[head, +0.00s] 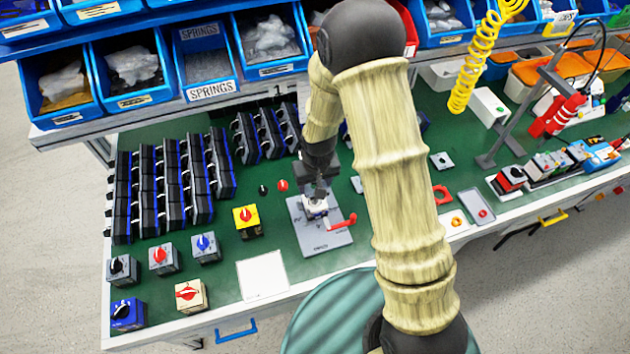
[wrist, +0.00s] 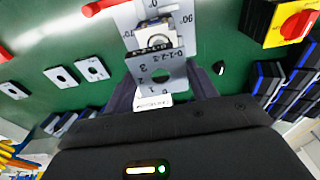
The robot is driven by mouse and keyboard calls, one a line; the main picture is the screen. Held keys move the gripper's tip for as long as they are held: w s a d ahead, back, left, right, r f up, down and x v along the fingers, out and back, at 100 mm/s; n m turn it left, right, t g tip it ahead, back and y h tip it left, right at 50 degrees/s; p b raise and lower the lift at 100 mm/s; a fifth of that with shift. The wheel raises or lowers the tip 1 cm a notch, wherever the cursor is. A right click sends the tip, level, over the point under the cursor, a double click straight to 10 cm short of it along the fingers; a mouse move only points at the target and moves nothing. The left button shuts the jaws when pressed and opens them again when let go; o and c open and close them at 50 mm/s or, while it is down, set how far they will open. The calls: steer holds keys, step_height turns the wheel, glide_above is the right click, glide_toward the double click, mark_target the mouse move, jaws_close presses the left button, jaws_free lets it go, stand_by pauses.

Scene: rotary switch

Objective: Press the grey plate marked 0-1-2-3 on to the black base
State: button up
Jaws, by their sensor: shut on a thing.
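The grey plate (wrist: 180,74) with its printed numbers and round centre hole is between the fingers of my gripper (wrist: 160,92) in the wrist view. My gripper is shut on it. Just beyond it, a small switch body (wrist: 154,40) with a pale top and dark parts sits on the grey jig plate (wrist: 126,18), which has 0° and 90° marks. Which part of that body is the black base is hard to tell, as the grey plate covers some of it. In the head view my gripper (head: 317,192) is low over the jig; the grey plate is not clear there.
A red lever (head: 342,222) sticks out at the jig's right side. Finished switches, such as the yellow one (head: 247,221), stand to the left, with rows of dark bases (head: 165,185) behind. A white sheet (head: 262,275) lies in front. Blue bins (head: 205,55) line the back.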

steer(key=shift+f+b, duration=0.8)
steer(key=shift+f, duration=0.55)
steer(key=shift+f+b, duration=1.45)
steer(key=shift+f, duration=0.55)
steer(key=o, duration=1.1)
steer(key=shift+c, duration=0.2)
steer(key=shift+r, duration=0.2)
step_height(320, 180, up, 17)
steer(key=s, duration=0.2)
steer(key=shift+d+b, duration=0.3)
steer(key=shift+b, duration=0.15)
